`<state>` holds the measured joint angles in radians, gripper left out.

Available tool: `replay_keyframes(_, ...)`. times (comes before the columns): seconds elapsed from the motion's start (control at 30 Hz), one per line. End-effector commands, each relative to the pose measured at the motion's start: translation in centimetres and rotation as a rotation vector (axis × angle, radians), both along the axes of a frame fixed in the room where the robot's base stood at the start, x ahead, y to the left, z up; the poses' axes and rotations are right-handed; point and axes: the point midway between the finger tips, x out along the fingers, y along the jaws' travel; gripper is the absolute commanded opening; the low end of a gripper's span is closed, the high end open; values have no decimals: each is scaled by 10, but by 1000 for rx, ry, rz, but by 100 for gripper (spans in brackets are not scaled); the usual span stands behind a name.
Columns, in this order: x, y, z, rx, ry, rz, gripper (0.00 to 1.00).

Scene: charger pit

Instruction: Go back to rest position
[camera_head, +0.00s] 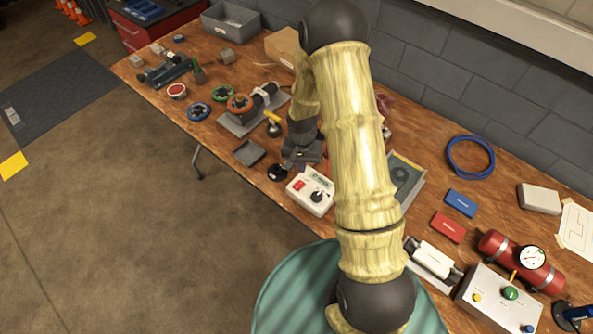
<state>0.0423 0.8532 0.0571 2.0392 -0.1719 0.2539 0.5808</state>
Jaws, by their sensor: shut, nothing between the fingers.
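My arm reaches up through the middle of the camera_head view, over the wooden workbench (229,98). My gripper (296,165) hangs down near the bench's front edge, beside a round black piece and just above a white control box. It is shut and empty, as far as its small, dark tip shows. My arm hides part of the bench middle and the things behind it.
The white control box (310,191) with a red switch and black knob sits close below the gripper. A grey wall (455,95) runs behind.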

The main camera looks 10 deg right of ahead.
Motion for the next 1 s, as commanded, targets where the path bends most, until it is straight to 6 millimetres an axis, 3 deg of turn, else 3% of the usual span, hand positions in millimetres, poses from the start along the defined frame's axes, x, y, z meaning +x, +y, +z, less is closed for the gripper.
replay_keyframes(0.23,0,0,1,0,-1,1,0)
replay_keyframes(0.37,-2,0,14,-2,-12,17,0)
replay_keyframes(0.67,-29,-2,98,-18,-83,142,0)
replay_keyframes(1.0,-90,-2,182,-37,-170,302,0)
